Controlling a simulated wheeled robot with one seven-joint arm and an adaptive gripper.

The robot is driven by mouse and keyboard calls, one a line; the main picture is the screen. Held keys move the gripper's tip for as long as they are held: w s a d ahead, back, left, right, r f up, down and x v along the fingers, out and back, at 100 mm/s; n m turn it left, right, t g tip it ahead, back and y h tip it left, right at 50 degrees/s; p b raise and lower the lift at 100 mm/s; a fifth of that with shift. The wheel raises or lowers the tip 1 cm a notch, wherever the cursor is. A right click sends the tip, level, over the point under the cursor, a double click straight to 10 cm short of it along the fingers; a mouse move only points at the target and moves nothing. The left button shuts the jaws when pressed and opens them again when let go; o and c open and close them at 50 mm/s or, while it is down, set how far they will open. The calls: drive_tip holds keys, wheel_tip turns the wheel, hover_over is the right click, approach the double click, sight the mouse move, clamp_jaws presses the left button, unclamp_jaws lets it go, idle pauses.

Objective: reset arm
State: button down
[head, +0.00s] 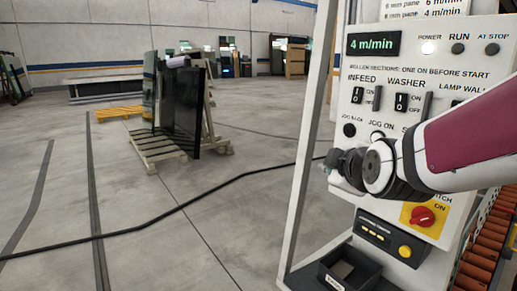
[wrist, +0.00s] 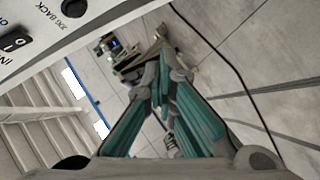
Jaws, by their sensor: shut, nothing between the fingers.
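My arm (head: 470,150) reaches in from the right in the head view, in front of the control panel (head: 390,85). My gripper (wrist: 161,75) shows in the wrist view with its teal-padded fingers drawn together at the tips and nothing between them. In the head view the gripper is small and partly hidden by my wrist, near the panel's left edge. The wrist view shows the panel (wrist: 85,25) at upper left, with the jog back label and the infeed switch. I cannot tell whether the gripper touches the panel.
An orange roller conveyor (head: 484,245) runs at the right. A red knob (head: 422,217) and a black tray (head: 347,270) sit low on the panel stand. A pallet rack with dark glass (head: 182,105) stands further back. A black cable (head: 215,188) crosses the open floor.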

drive_tip(key=s+d+f+m+g, duration=0.1)
drive_tip(key=s+f+m+g, duration=0.2)
drive_tip(key=s, duration=1.1)
drive_tip(key=s+d+f+m+g, duration=0.2)
drive_tip(key=s+m+g, duration=0.4)
drive_tip(key=s+m, duration=0.4)
drive_tip(key=s+f, duration=0.1)
drive_tip(key=s, duration=0.4)
drive_tip(key=shift+d, duration=0.25)
drive_tip(key=shift+f, duration=0.1)
